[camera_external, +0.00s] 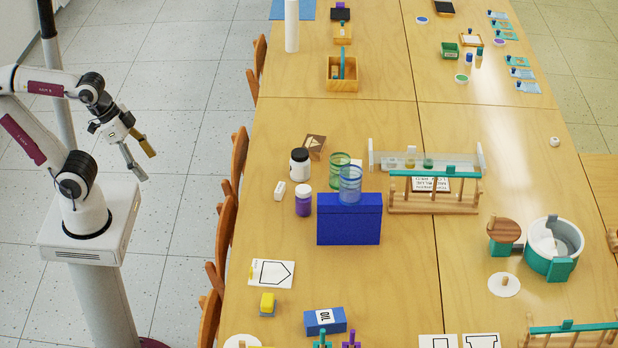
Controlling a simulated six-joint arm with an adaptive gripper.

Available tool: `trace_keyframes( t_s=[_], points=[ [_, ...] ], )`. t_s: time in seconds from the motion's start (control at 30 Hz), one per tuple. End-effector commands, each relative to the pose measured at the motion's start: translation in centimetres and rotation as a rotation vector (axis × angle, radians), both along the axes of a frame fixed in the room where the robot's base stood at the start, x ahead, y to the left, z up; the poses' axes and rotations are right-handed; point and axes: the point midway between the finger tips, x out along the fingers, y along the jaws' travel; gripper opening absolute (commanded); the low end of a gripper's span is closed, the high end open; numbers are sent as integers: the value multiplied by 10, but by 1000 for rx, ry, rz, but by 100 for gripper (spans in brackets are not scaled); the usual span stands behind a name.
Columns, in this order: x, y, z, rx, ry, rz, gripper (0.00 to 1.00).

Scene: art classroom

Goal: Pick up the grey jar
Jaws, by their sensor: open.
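The jar closest to grey is a pale, whitish jar (299,169) with a black lid. It stands upright on the left part of the long wooden table (275,225). A purple jar (303,204) with a pale lid stands just in front of it. A green glass (339,166) and a blue glass (350,181) are to its right. My gripper (147,165) is open and empty. It hangs over the floor left of the table, well apart from the jars, with its fingers pointing down and to the right.
A blue box (349,222) stands below the glasses. A small white block (279,190) and a brown piece (315,145) lie near the pale jar. Wooden chairs (238,165) line the table's left edge, between my arm and the table. The tabletop left of the jars is clear.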

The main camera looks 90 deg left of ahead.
Motion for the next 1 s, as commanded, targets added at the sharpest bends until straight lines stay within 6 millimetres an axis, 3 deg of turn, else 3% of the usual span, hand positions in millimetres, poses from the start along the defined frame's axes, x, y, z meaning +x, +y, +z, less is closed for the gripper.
trace_keyframes(
  t_s=[0.27,0.47,1.0],
  points=[
    [4,1,0,-1,-3,4,66],
    [26,4,2,-6,-23,22,66],
    [137,34,-2,-23,-135,121,66]
  ],
)
